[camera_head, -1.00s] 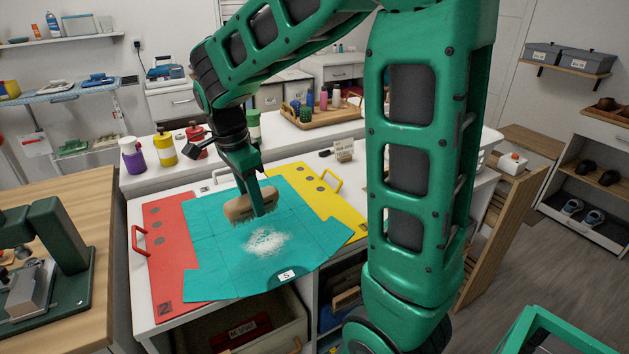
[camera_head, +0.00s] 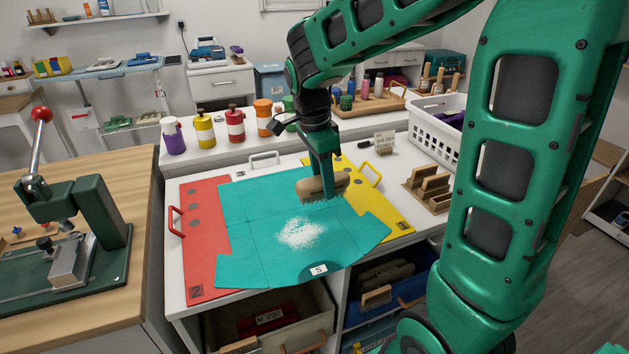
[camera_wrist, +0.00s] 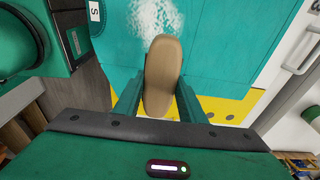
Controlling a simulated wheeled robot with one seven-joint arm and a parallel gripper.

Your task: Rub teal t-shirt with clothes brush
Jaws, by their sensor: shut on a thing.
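The teal t-shirt (camera_head: 262,247) lies spread flat on the white counter, over a red board and a yellow board, with a white label marked S at its near edge. A patch of white fluff (camera_head: 301,234) sits near its middle. My gripper (camera_head: 324,185) is shut on the clothes brush (camera_head: 337,187), which has a tan wooden back and pale bristles. The brush is over the shirt's far right part, behind the fluff; whether the bristles touch the cloth I cannot tell. In the wrist view the brush (camera_wrist: 164,70) is between the fingers, with the fluff (camera_wrist: 155,17) beyond its end.
The red board (camera_head: 205,240) and yellow board (camera_head: 395,218) stick out at the sides, with handles. Several bottles (camera_head: 235,125) stand behind. A white basket (camera_head: 436,135) and wooden rack (camera_head: 430,188) are at right. A green lever press (camera_head: 75,225) is at left.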

